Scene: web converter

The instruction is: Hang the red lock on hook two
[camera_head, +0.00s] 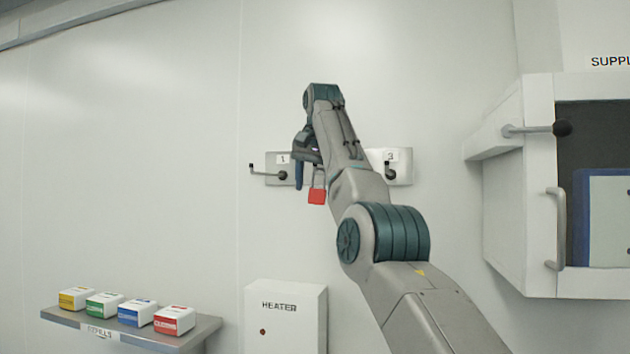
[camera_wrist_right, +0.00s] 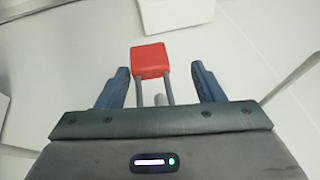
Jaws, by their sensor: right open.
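The red lock (camera_head: 317,196) hangs below my right forearm in the head view, body down and shackle up, in front of the hook plate (camera_head: 270,180). In the right wrist view the red lock (camera_wrist_right: 151,61) shows between and just beyond the finger tips, its two shackle legs running toward the palm. A small round grey knob (camera_wrist_right: 160,100) sits between those legs. My right gripper (camera_head: 300,172) is open around the shackle, with a gap on each side. Hook two and its label are hidden behind my arm. Labels 1 (camera_head: 283,158) and 3 (camera_head: 391,156) show. My left gripper is out of view.
Hook one (camera_head: 283,175) and hook three (camera_head: 390,174) stick out on either side of my arm. An open white cabinet (camera_head: 503,180) projects at the right. A heater box (camera_head: 286,325) and a shelf (camera_head: 195,335) with several small boxes stand below.

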